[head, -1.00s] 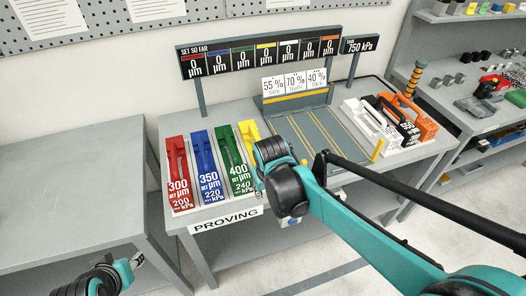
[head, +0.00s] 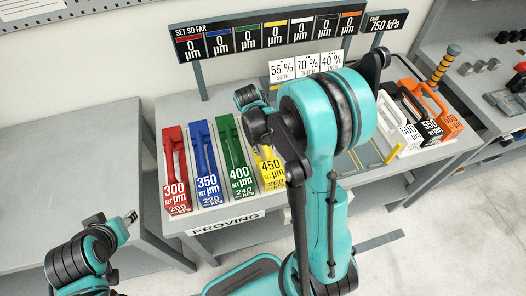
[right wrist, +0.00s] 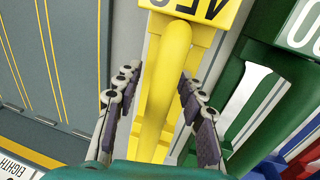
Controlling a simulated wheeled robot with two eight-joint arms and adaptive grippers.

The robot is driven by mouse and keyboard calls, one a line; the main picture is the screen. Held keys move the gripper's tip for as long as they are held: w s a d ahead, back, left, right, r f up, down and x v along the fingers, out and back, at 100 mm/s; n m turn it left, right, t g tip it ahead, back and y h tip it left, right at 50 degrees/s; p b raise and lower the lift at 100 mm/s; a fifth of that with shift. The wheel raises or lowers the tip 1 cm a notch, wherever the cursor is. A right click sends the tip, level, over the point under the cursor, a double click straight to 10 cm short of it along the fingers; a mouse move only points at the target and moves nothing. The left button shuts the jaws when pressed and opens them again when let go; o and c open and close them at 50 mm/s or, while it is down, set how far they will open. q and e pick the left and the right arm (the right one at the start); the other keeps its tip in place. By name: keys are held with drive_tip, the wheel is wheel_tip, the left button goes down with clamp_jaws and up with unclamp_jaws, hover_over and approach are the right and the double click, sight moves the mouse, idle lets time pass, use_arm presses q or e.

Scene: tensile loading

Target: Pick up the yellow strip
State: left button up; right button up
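The yellow strip (head: 270,170), marked 450 µm, stands in the row on the bench, right of the green strip (head: 237,162). My right arm hides part of it in the head view. In the right wrist view the yellow strip's rounded handle (right wrist: 168,85) lies between the two fingers of my right gripper (right wrist: 158,105). The fingers are open, one on each side, with gaps between them and the handle. My left gripper (head: 130,217) is over the lower left of the head view, away from the strips, and too small to judge.
Blue (head: 205,165) and red (head: 175,170) strips stand left of the green one. White (head: 405,125), black (head: 425,120) and orange (head: 440,105) strips stand at the bench's right. A sign board (head: 268,35) and percentage cards (head: 307,66) rise behind.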

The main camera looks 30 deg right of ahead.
drive_tip(key=shift+d+f, duration=0.1)
drive_tip(key=shift+f, duration=0.5)
drive_tip(key=shift+s, duration=0.1)
clamp_jaws()
drive_tip(key=shift+r, duration=0.1)
